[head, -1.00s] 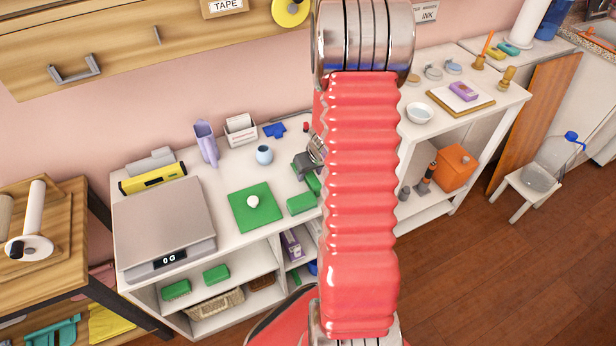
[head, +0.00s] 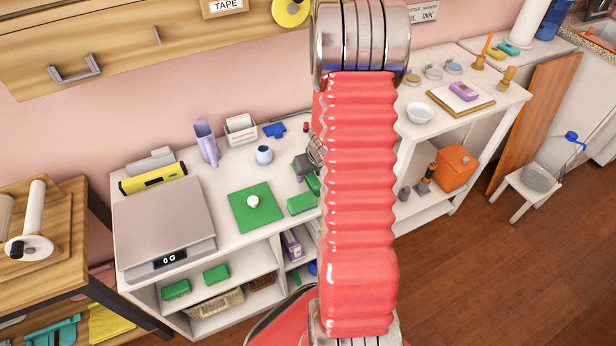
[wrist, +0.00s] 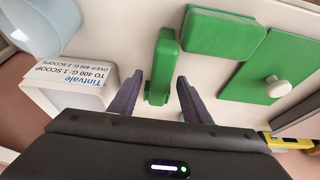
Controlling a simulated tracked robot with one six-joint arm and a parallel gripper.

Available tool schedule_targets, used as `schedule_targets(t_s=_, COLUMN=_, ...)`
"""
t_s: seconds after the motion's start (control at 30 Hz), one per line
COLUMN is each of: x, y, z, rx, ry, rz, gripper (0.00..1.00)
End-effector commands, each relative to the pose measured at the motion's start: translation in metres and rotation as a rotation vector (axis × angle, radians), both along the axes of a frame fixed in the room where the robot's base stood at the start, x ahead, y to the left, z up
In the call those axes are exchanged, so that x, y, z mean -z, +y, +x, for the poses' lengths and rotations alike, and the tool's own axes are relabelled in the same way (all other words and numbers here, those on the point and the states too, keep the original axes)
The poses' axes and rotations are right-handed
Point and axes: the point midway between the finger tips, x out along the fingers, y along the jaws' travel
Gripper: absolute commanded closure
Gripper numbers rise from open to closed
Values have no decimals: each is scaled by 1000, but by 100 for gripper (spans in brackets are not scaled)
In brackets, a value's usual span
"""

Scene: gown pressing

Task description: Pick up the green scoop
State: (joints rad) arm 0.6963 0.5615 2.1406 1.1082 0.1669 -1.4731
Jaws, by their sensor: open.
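The green scoop (wrist: 162,68) lies on the white tabletop in the wrist view, its long body pointing toward my gripper. In the head view only a green sliver (head: 313,184) shows beside my red arm sleeve, which hides the rest. My gripper (wrist: 160,84) is open, with one dark finger on each side of the scoop's near end. A gap shows between each finger and the scoop, so it is not clasped. In the head view my gripper's dark body (head: 302,166) is partly hidden by the sleeve.
A green block (wrist: 225,31) lies close to the scoop, beside a green board (wrist: 245,72) with a white knob (wrist: 277,87). A labelled white box (wrist: 80,92) stands left of my fingers, with a pale blue vessel (wrist: 45,22) beyond. A scale (head: 165,220) fills the table's left end.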

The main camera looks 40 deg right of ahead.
Motion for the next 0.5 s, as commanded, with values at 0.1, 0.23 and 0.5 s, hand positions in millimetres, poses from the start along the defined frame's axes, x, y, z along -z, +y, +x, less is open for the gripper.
schedule_targets(t_s=0.1, x=1, y=0, z=0, rx=0, ry=0, rz=0, gripper=56)
schedule_targets(t_s=0.23, x=3, y=0, z=0, rx=0, ry=0, rz=0, gripper=56)
schedule_targets(t_s=0.5, x=4, y=0, z=0, rx=-1, ry=0, rz=0, gripper=56)
